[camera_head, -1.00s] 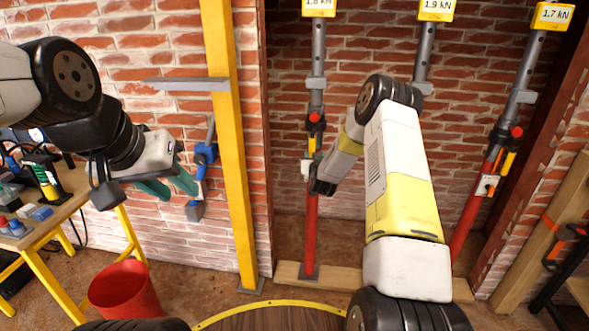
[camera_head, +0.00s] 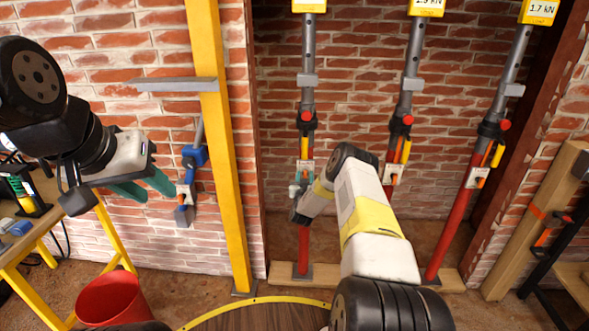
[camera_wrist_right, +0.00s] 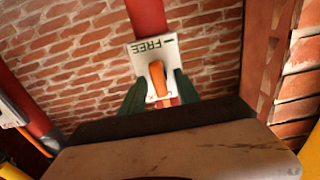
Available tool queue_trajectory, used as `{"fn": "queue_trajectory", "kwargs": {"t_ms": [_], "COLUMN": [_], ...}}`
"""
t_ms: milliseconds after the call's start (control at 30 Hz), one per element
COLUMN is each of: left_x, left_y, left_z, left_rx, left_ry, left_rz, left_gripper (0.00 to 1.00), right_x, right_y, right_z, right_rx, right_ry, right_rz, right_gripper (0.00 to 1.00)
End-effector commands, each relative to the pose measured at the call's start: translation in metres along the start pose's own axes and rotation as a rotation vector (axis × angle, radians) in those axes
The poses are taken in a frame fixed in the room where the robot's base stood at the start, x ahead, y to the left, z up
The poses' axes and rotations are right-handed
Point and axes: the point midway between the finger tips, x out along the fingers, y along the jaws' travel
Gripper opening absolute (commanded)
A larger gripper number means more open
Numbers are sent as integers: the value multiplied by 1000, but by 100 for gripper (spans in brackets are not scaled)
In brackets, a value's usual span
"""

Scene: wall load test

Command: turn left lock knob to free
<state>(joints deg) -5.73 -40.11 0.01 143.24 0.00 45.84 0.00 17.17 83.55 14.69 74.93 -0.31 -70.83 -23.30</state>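The left prop (camera_head: 304,240) has a red lower tube and a grey upper tube, with a pale lock plate on its front. In the right wrist view the plate (camera_wrist_right: 140,57) reads FREE beside a dark mark. Its orange lock knob (camera_wrist_right: 157,78) points along the tube. My right gripper (camera_wrist_right: 160,92) is open, with one green finger on each side of the knob; I cannot tell whether either touches it. In the head view this gripper (camera_head: 298,192) is at the plate and partly covers it. My left gripper (camera_head: 150,192) is open and empty before the brick wall.
The middle prop (camera_head: 403,130) and right prop (camera_head: 460,215) stand alongside, with my right arm before the middle one. A yellow post (camera_head: 225,150) with a grey bracket stands left. A red bucket (camera_head: 112,298) and workbench (camera_head: 45,225) are at lower left.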

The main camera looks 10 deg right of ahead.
Motion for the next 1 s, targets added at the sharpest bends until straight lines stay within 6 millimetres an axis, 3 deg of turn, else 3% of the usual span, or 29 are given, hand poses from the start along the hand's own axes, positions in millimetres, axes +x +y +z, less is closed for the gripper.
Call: {"fn": "queue_trajectory", "kwargs": {"t_ms": [133, 433, 633, 1000], "left_x": [0, 0, 0, 0], "left_y": [0, 0, 0, 0], "left_z": [0, 0, 0, 0], "left_rx": [0, 0, 0, 0], "left_ry": [0, 0, 0, 0], "left_rz": [0, 0, 0, 0], "left_gripper": [36, 36, 36, 36], "right_x": [10, 12, 12, 12], "right_y": [0, 0, 0, 0], "right_z": [0, 0, 0, 0], "right_rx": [0, 0, 0, 32], "right_ry": [0, -1, 0, 0], "right_rz": [1, 0, 0, 0], "right_gripper": [38, 38, 0, 0]}}
